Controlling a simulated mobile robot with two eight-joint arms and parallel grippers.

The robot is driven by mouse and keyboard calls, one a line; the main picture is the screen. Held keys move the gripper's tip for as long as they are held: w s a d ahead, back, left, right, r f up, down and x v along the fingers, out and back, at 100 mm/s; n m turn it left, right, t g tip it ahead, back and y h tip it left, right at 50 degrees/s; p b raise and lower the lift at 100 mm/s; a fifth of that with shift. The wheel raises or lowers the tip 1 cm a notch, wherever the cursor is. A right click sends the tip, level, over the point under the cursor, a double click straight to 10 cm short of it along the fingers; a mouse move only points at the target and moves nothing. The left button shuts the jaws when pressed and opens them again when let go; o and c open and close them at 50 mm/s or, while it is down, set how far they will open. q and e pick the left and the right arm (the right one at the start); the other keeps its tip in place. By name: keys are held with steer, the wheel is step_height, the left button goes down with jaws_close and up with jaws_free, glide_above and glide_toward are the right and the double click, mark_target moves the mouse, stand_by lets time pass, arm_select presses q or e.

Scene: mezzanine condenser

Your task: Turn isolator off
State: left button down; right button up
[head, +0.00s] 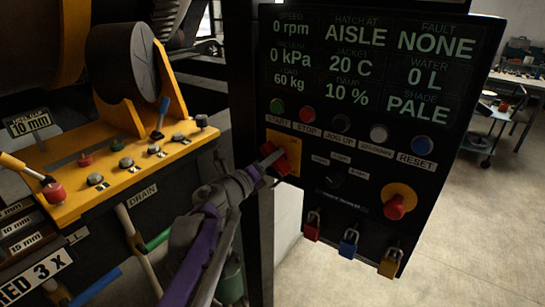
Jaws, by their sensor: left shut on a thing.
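The isolator is a red rotary handle (290,164) on a yellow plate (283,138), at the left side of the black control panel (350,130). My left gripper (272,162) reaches up from the lower middle and is shut on the red handle. Its fingers hide part of the handle, so its exact angle is hard to read. My right gripper is not in view.
Push buttons, a black selector knob (333,178) and a red mushroom button (395,207) are close by on the panel. Red (311,231), blue (348,243) and yellow (390,263) padlocks hang below.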

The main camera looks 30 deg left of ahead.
arm_select(q)
steer(key=shift+m, duration=0.4)
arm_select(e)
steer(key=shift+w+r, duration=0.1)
arm_select(q)
steer(key=c, duration=0.6)
jaws_free()
steer(key=shift+c, duration=0.2)
steer(key=s+b, duration=0.1)
steer(key=s, duration=0.9)
steer(key=shift+s+a, duration=0.4)
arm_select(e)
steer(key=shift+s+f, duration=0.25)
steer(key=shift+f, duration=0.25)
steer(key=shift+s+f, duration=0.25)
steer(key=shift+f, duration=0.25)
